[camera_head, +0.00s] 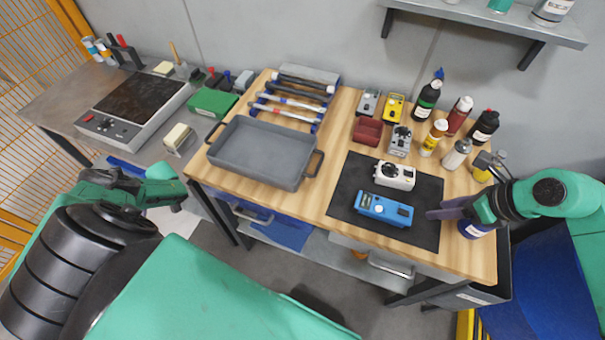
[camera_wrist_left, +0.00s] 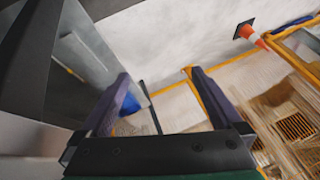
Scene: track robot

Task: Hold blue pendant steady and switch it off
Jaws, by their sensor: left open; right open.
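The blue pendant (camera_head: 384,209) lies flat on a black mat (camera_head: 343,196) near the front of the wooden table. A white device (camera_head: 394,175) lies just behind it on the mat. My right gripper (camera_head: 432,214) comes in from the right and is open, its fingertips just right of the pendant and apart from it. My left gripper (camera_head: 180,195) is off the table to the left, open and empty. In the left wrist view its purple fingers (camera_wrist_left: 165,92) are apart with nothing between them. The pendant's switch is too small to make out.
A grey tray (camera_head: 262,152) stands on the table's left half. Several bottles (camera_head: 455,153) stand at the right back, close to my right arm. Small devices (camera_head: 399,141) stand behind the mat. A hot plate (camera_head: 133,110) is on the left bench. A shelf (camera_head: 480,15) hangs above.

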